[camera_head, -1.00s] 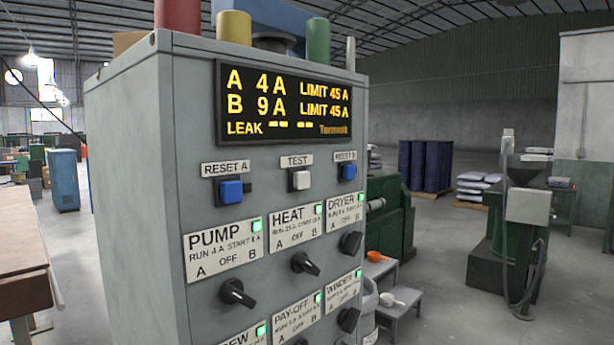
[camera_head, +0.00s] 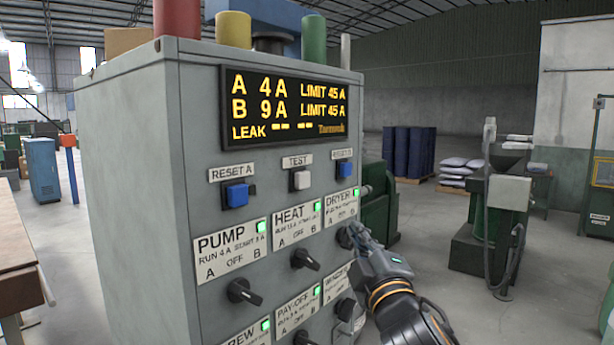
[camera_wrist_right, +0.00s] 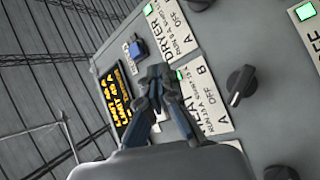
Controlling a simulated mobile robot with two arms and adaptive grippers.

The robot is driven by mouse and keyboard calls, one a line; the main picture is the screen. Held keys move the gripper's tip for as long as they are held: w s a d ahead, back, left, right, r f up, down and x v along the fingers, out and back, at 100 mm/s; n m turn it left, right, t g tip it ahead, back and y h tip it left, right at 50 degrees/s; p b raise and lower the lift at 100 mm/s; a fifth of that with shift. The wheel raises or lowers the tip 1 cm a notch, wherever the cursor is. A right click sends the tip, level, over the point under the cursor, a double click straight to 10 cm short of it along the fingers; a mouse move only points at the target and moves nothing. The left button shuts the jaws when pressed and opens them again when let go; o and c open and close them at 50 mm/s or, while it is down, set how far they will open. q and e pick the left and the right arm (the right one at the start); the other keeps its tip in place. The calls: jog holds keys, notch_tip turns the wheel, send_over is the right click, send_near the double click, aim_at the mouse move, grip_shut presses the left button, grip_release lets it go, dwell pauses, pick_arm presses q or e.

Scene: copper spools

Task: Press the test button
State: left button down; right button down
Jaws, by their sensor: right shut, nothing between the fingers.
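The white test button (camera_head: 300,179) sits under its TEST label (camera_head: 297,161) on the grey cabinet's front, between two blue reset buttons. My right gripper (camera_head: 348,232) is shut and empty. In the head view its fingertips lie below and right of the test button, over the dryer knob; I cannot tell the gap to the panel. In the right wrist view the closed fingertips (camera_wrist_right: 160,73) point at the panel, and the test button is not seen, probably hidden behind them. My left gripper is in neither view.
The reset A button (camera_head: 236,194) and reset B button (camera_head: 344,169) flank the test button. Below are black selector knobs with lit green lamps. The display (camera_head: 284,108) reads A 4 A, B 9 A, with dashes for LEAK. Coloured beacons stand on top.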

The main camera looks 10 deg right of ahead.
aim_at(302, 180)
jog(key=s+a+r+n+t, duration=0.1)
jog(key=s+r+t, duration=0.1)
jog(key=s+r, duration=0.4)
notch_tip(302, 180, up, 2)
jog(key=shift+r, duration=0.25)
jog(key=shift+w+a, duration=0.1)
jog(key=shift+w, duration=0.05)
jog(key=w+a, duration=0.5)
jog(key=w, duration=0.1)
jog(key=shift+w+a, duration=0.15)
jog(key=shift+w, duration=0.25)
jog(key=shift+w, duration=0.1)
dwell(0.9)
jog(key=shift+w+a, duration=0.25)
